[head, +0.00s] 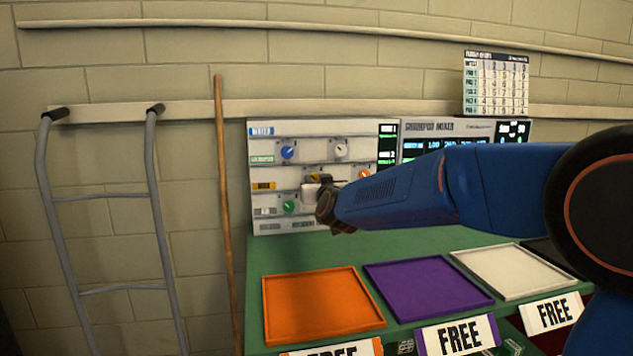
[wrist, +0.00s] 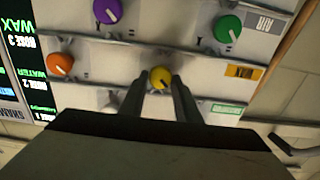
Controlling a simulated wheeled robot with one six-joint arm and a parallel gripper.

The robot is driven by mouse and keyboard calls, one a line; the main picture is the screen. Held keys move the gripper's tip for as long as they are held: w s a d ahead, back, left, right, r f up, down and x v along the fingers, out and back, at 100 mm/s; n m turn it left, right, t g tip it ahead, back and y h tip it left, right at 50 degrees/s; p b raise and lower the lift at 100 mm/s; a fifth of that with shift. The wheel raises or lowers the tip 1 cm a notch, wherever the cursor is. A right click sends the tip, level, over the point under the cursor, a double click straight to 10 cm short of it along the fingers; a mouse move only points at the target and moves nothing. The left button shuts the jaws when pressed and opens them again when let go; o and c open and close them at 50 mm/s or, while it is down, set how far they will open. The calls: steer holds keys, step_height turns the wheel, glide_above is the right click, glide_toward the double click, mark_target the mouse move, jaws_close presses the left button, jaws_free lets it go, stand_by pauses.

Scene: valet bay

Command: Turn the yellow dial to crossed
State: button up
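The yellow dial (wrist: 161,77) sits on the pale control panel (head: 355,129), in the row with the orange label (wrist: 243,72). In the wrist view a small dark pointer mark shows on the dial's lower side; the marks around it are too small to read. My gripper (wrist: 158,82) faces the panel with its two fingers apart, one on each side of the dial. Narrow gaps seem to show between fingers and dial. In the head view my gripper (head: 316,189) covers most of the dial, and only a bit of yellow (head: 314,176) shows above it.
A green dial (wrist: 228,29), a purple dial (wrist: 107,11) and an orange dial (wrist: 60,64) are close by. A blue dial (head: 288,153) and a white dial (head: 341,150) are in the top row. Orange (head: 268,309), purple (head: 378,281) and white (head: 467,267) trays lie below.

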steer(key=shift+m, duration=0.3)
steer(key=m, duration=0.4)
steer(key=shift+d, duration=0.1)
steer(key=m, duration=0.5)
steer(key=shift+f, duration=0.1)
steer(key=m, duration=0.4)
steer(key=shift+d+f, duration=0.1)
steer(key=shift+m, duration=2.1)
steer(key=shift+f, duration=0.1)
steer(key=o, duration=1)
